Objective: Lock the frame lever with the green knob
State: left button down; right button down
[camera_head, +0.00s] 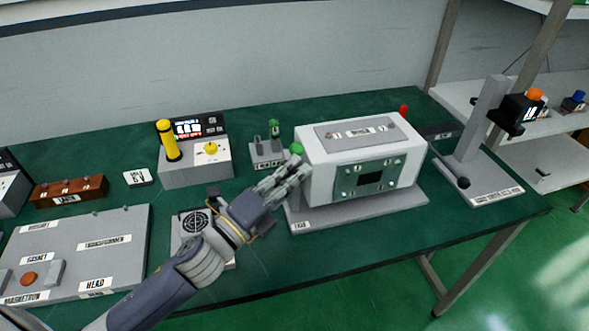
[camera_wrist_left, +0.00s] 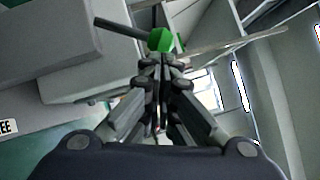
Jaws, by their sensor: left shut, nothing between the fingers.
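The green knob (camera_head: 296,149) sits at the left end of the white frame box (camera_head: 313,172), at its upper left corner. In the left wrist view the green knob (camera_wrist_left: 161,40) is on the end of a dark lever rod (camera_wrist_left: 120,28), just beyond my fingertips. My left gripper (camera_head: 297,165) is shut and empty, with its fingertips right at the knob. It also shows shut in the left wrist view (camera_wrist_left: 160,62). I cannot tell whether the fingertips touch the knob. My right gripper is not in view.
A small holder with a green-topped piece (camera_head: 274,130) stands behind my gripper. A control box with a yellow cylinder (camera_head: 168,140) is farther left. A fan plate (camera_head: 186,240) lies beneath my arm. A grey press stand (camera_head: 480,130) is at right. Green table (camera_head: 340,260) is clear in front.

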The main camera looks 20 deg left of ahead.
pick_arm(q)
jog(key=w+a+r+n+p, duration=0.1)
jog(key=w+a+r+p, duration=0.1)
jog(key=w+p, duration=0.2)
jog(key=w+a+r+n+g+y+p, duration=0.1)
jog(key=w+a+r+n+p, duration=0.1)
jog(key=p, duration=0.7)
jog(key=shift+w+a+r+g, duration=0.3)
jog(key=shift+w+a+r, duration=0.45)
jog(key=shift+w, duration=0.3)
jog(key=shift+n, duration=0.3)
dwell(0.8)
